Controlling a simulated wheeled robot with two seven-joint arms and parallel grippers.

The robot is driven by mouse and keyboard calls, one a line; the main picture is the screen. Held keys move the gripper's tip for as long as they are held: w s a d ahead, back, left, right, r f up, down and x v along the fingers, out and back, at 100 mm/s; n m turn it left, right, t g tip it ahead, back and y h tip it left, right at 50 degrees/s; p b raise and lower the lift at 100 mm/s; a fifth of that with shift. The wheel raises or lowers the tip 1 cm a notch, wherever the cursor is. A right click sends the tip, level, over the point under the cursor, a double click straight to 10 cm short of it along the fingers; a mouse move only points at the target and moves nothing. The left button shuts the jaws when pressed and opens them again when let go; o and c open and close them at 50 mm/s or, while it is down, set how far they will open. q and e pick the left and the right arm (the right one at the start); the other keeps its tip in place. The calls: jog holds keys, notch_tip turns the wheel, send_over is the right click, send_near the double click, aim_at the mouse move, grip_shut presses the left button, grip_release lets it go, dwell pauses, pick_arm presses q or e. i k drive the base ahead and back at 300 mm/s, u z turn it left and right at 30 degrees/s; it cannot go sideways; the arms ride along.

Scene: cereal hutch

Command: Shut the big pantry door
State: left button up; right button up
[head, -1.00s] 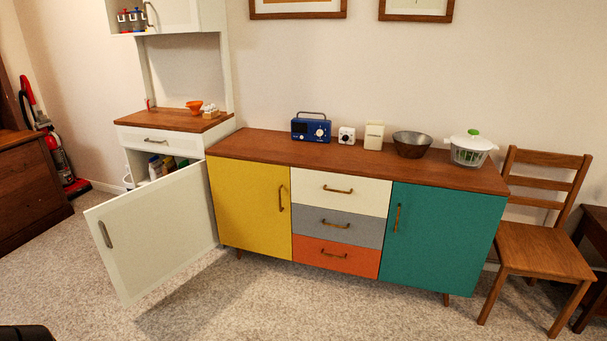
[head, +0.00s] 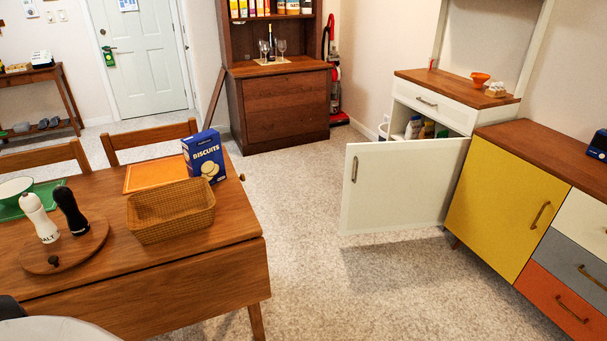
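The big pantry door (head: 402,192) is the white lower door of the white hutch (head: 426,103). It stands wide open, swung out over the carpet, with its hinge side by the yellow cabinet. Its grey bar handle (head: 355,168) is near the free left edge. Bottles and packets (head: 415,127) show inside the cupboard behind the door. The door hides the lower part of the cupboard. Neither of my grippers shows in the head view.
A wooden table (head: 225,222) with a biscuits box (head: 205,158) and a wicker basket (head: 170,211) stands at left. Carpet (head: 300,205) is free between table and door. A yellow-doored sideboard (head: 500,200) stands right of the door.

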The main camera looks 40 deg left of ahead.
aim_at(389, 186)
jog(key=u, duration=0.55)
jog(key=i, duration=1)
